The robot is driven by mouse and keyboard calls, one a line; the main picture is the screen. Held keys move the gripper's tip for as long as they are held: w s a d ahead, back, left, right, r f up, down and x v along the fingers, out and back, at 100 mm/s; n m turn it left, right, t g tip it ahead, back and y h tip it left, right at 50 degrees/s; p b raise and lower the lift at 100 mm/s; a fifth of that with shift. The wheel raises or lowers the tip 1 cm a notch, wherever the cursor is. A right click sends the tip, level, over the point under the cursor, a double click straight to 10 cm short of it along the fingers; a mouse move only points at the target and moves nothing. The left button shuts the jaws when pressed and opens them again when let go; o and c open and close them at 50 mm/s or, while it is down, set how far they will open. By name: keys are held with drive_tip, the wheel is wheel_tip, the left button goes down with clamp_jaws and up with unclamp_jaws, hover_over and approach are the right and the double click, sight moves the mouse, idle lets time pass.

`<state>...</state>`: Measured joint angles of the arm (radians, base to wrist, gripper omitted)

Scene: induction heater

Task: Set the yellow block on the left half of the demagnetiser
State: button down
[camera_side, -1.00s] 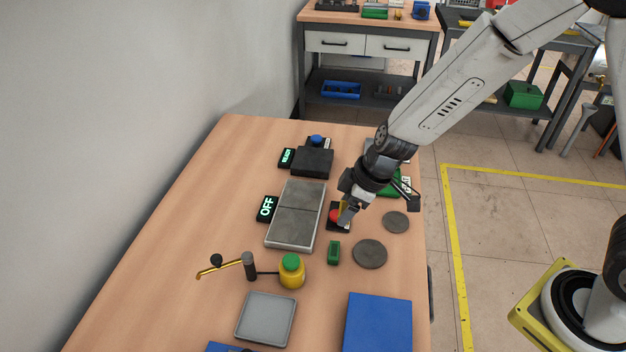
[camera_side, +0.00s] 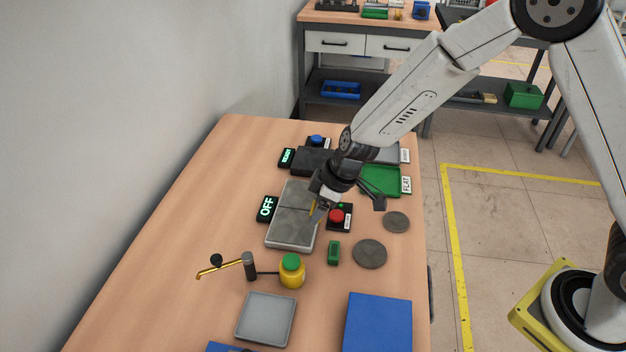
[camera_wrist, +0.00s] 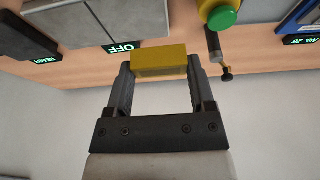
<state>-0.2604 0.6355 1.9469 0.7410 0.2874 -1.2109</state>
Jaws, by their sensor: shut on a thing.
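My gripper (camera_side: 316,214) is shut on the yellow block (camera_wrist: 158,61), which lies across both fingertips in the wrist view. In the side view only a sliver of the block (camera_side: 312,209) shows between the fingers. The demagnetiser (camera_side: 290,236) is a flat grey plate with a seam across its middle and a sign reading OFF (camera_side: 267,208) on its left. My gripper is over the plate's right edge, near the seam, and appears to be above the surface. My wrist hides part of the plate's far half. The plate (camera_wrist: 135,18) also shows behind the block in the wrist view.
A red button box (camera_side: 337,217) stands right of the plate, with a small green block (camera_side: 333,252) nearer. Two grey discs (camera_side: 369,254) lie to the right. The table's left side is bare.

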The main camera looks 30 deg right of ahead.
hover_over(289, 228)
drive_tip(key=s, duration=0.1)
drive_tip(key=f, duration=0.4)
drive_tip(key=d+f, duration=0.1)
drive_tip(key=f, duration=0.1)
drive_tip(key=shift+s+f, duration=0.1)
drive_tip(key=shift+f, duration=0.2)
drive_tip(key=shift+w+a+f, duration=0.1)
drive_tip(key=shift+w+f, duration=0.15)
drive_tip(key=shift+f, duration=1.55)
drive_tip(key=shift+f, duration=0.2)
unclamp_jaws()
drive_tip(key=shift+r, duration=0.2)
